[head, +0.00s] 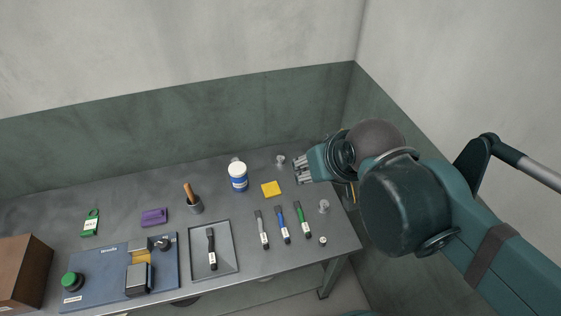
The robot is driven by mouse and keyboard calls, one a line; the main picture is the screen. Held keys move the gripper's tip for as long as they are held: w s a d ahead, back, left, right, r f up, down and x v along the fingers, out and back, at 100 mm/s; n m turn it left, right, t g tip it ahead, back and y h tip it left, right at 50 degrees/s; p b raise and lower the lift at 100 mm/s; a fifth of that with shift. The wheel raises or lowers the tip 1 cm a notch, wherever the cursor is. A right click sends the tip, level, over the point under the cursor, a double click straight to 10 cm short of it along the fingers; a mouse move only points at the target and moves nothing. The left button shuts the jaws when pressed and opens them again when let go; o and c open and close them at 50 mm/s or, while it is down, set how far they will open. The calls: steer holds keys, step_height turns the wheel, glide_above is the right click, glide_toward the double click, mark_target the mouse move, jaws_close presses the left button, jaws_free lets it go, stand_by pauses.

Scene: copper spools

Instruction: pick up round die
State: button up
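My gripper (300,170) is over the back right part of the table, its metal fingers pointing left. The fingers look apart, with nothing seen between them. Just left of the fingertips is a small silvery round piece (280,160). A similar silvery piece (324,206) stands near the right edge, and a small round piece with a dark band (323,241) is at the front right corner. I cannot tell for sure which of these is the round die. Contact between the fingers and the nearest piece does not show.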

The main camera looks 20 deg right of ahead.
steer(key=shift+c, duration=0.2)
steer(key=n+g+h+b, duration=0.1)
steer(key=n+g+b, duration=0.5)
steer(key=n, duration=1.4)
glide_above(279, 159)
steer(key=p, duration=0.1)
steer(key=shift+g, duration=0.4)
step_height(279, 159, down, 28)
steer(key=shift+s+a+f, duration=0.1)
steer(key=shift+s, duration=0.05)
steer(key=shift+w+f, duration=0.25)
steer(key=shift+f, duration=0.4)
steer(key=shift+f, duration=1.25)
